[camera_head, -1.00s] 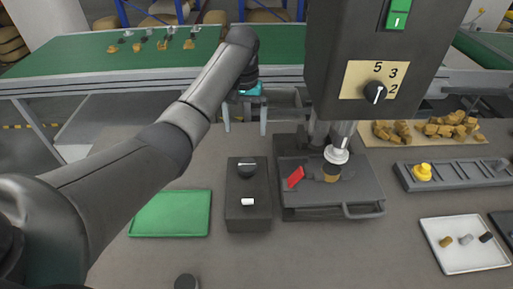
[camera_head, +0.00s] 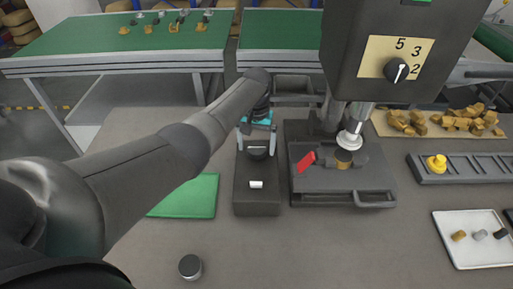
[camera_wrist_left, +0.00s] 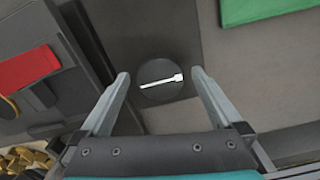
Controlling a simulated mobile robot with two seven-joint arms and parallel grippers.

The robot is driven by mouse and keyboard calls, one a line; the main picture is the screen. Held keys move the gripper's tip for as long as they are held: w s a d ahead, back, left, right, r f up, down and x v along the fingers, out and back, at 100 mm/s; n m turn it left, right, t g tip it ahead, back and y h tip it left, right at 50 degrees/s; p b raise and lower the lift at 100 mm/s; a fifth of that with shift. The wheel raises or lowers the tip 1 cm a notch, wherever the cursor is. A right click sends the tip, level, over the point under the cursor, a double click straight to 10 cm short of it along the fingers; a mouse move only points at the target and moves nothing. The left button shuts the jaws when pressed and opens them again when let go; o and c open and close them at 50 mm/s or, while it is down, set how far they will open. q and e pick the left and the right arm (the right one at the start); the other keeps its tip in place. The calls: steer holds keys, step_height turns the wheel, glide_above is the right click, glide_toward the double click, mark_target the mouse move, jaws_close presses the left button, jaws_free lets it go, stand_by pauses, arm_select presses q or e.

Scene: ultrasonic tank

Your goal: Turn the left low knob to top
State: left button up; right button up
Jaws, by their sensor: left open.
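The low knob (camera_head: 257,154) is a dark round dial on top of a dark box (camera_head: 258,203), left of the press. In the left wrist view the knob (camera_wrist_left: 160,92) shows a white pointer lying nearly level across the picture. My left gripper (camera_head: 257,141) is open above the box, pointing down over the knob. In the left wrist view the fingers (camera_wrist_left: 160,77) stand on either side of the knob, with gaps at both sides. Part of the knob is hidden by the gripper in the head view. My right gripper is not in view.
The press (camera_head: 395,50) with its own numbered dial (camera_head: 397,70) stands right of the box. A white switch (camera_head: 256,184) is on the box's near part. A green mat (camera_head: 188,197) lies left, and a grey cylinder (camera_head: 190,267) stands in front on the otherwise clear near table.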

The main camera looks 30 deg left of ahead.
arm_select(q)
steer(key=shift+f, duration=0.25)
steer(key=c, duration=1.3)
